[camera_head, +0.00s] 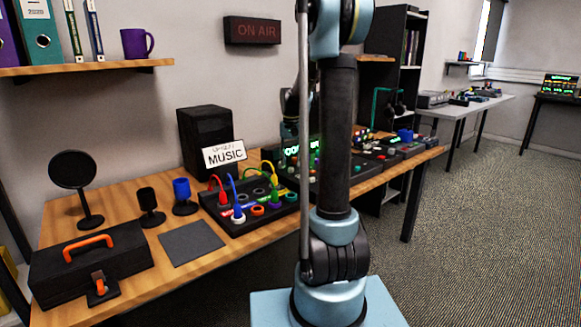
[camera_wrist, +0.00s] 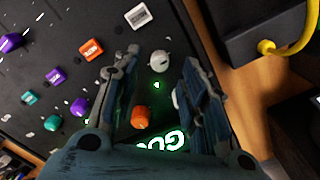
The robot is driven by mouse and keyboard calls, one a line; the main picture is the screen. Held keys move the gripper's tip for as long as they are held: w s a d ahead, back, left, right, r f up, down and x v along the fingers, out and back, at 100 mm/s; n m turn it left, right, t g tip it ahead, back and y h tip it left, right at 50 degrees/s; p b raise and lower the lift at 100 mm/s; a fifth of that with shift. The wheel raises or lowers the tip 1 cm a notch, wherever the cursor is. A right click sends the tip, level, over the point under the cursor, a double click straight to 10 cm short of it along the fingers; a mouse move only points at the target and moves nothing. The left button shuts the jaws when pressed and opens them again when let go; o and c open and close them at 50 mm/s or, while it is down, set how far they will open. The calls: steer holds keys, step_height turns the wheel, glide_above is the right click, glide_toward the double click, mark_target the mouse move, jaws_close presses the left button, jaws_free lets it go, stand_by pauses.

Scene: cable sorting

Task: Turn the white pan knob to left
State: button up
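A small round white knob (camera_wrist: 160,62) stands on a dark mixer panel (camera_wrist: 45,20) in the wrist view, just beyond the gap between my fingertips. My gripper (camera_wrist: 158,70) is open, with one finger on each side of that gap and nothing held. I cannot tell how far above the panel the fingertips are. An orange knob (camera_wrist: 139,117) lies lower between the fingers. I cannot read which knob is pan or its pointer. In the head view, my arm hides much of the mixer area, and my gripper cannot be made out clearly.
White (camera_wrist: 138,17) and orange (camera_wrist: 91,49) square buttons and purple and teal controls lie left of my fingers. A black box with a yellow cable (camera_wrist: 292,42) is at upper right. The head view shows a patch panel (camera_head: 245,222) and a MUSIC sign (camera_head: 224,155).

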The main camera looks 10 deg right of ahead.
mark_target(291, 168)
step_height(291, 168, up, 9)
stand_by(0.3)
steer(key=shift+f, duration=0.1)
